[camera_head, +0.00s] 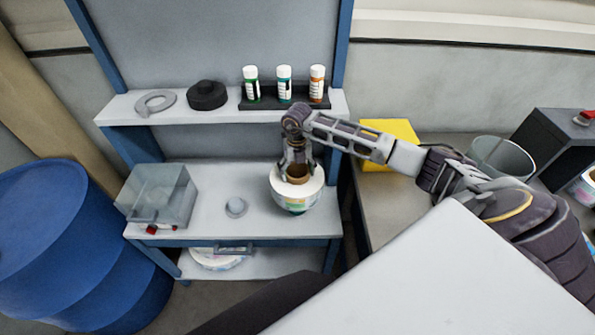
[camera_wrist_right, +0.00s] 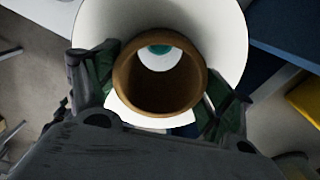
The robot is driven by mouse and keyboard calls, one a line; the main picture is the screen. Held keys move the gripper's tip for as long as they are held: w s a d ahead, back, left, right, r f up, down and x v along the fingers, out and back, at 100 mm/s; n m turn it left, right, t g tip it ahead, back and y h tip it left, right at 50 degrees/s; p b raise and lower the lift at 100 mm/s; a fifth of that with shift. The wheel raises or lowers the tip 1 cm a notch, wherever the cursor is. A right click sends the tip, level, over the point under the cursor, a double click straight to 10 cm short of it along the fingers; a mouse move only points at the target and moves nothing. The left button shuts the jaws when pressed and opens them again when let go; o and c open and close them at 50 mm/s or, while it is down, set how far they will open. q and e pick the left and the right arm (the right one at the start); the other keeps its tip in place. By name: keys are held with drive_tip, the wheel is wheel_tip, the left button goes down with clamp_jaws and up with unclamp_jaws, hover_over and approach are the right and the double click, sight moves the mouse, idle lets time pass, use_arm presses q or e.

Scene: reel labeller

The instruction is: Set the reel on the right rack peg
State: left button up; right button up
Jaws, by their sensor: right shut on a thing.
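The reel (camera_head: 297,197) is white with a brown core and a coloured printed side; it is at the right of the blue-framed rack's middle shelf. My right gripper (camera_head: 297,172) points down and is shut on the reel's brown core, with its fingers on the outside of the core. In the wrist view the reel (camera_wrist_right: 215,30) surrounds the core, and a white and teal patch shows through the bore. The right peg is hidden, and I cannot tell whether the reel touches the shelf. My left gripper is out of view.
A clear bin (camera_head: 160,195) stands at the shelf's left end. The upper shelf (camera_head: 215,108) holds a grey ring, a black disc and three bottles. A yellow box (camera_head: 390,131) and a clear container (camera_head: 503,157) are on the right bench. A blue drum (camera_head: 75,240) is at left.

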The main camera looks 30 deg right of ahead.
sight(297, 176)
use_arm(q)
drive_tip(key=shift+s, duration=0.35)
use_arm(e)
drive_tip(key=shift+r, duration=0.1)
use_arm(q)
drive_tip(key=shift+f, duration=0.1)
use_arm(e)
drive_tip(key=shift+f, duration=0.2)
use_arm(q)
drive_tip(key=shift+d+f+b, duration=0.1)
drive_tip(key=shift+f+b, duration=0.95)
drive_tip(key=shift+b, duration=0.1)
use_arm(e)
drive_tip(key=shift+f, duration=1.65)
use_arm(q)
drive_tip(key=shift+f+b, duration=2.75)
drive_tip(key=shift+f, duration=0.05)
use_arm(e)
drive_tip(key=shift+f, duration=3.95)
